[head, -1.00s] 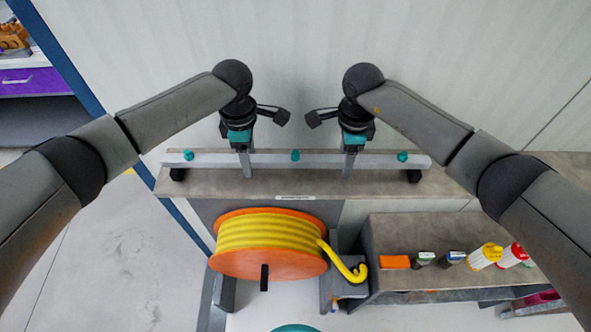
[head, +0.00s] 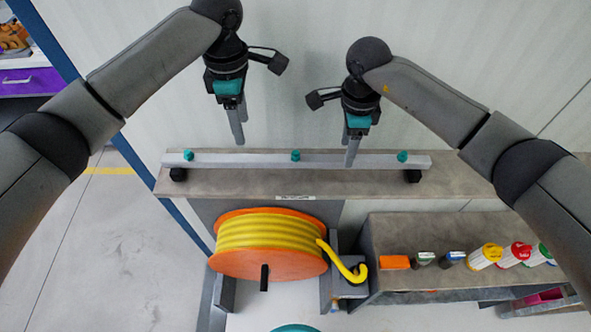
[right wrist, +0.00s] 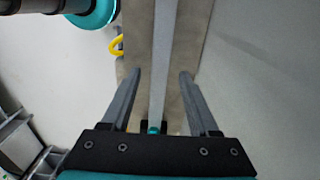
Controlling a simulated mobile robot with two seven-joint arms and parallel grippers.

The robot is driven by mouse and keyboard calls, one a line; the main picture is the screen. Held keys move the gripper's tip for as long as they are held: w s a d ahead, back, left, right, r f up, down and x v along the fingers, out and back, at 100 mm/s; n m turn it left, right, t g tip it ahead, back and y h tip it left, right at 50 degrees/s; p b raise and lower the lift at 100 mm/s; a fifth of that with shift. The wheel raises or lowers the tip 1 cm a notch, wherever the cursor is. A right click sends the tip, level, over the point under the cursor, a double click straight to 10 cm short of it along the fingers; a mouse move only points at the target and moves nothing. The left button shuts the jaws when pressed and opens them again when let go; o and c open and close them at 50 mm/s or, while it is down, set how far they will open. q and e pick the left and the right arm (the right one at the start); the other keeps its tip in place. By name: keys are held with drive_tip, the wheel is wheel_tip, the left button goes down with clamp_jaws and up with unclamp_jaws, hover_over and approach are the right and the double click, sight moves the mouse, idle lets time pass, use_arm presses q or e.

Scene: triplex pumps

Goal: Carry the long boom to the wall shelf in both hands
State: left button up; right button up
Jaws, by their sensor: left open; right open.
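The long boom (head: 250,160) is a pale grey bar with three teal knobs. It lies level along the wall shelf (head: 240,184), on black supports near its two ends. My left gripper (head: 239,139) is open and empty, raised above and behind the left half of the boom. My right gripper (head: 350,160) is open over the right half, its fingertips overlapping the boom in the head view. In the right wrist view the boom (right wrist: 164,65) runs between the spread fingers; I cannot tell whether they still straddle it or are just above it.
Below the shelf stands an orange reel (head: 240,262) with yellow hose. At the lower right a grey bench (head: 410,235) holds an orange block (head: 395,262) and several bottles. Bare wall rises behind the shelf; open floor (head: 100,250) lies to the left.

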wheel_tip(320, 180, up, 8)
drive_tip(key=shift+f, duration=0.25)
idle(0.5)
